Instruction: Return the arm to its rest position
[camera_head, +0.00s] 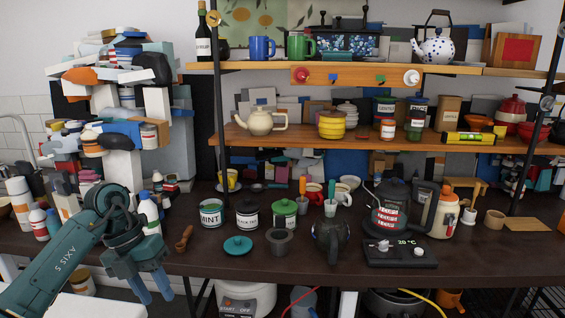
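My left arm (62,250) is teal and comes in from the lower left. My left gripper (151,288) hangs in front of the dark counter's front edge at the left, fingers pointing down. Its two blue fingers are apart, with nothing seen between them. White bottles stand just behind the arm, and one (149,214) is close to the wrist in the picture; I cannot tell the gap. My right arm and gripper are not in view.
A cluttered stack (122,165) rises behind the arm. Shelves (300,139) hang above.

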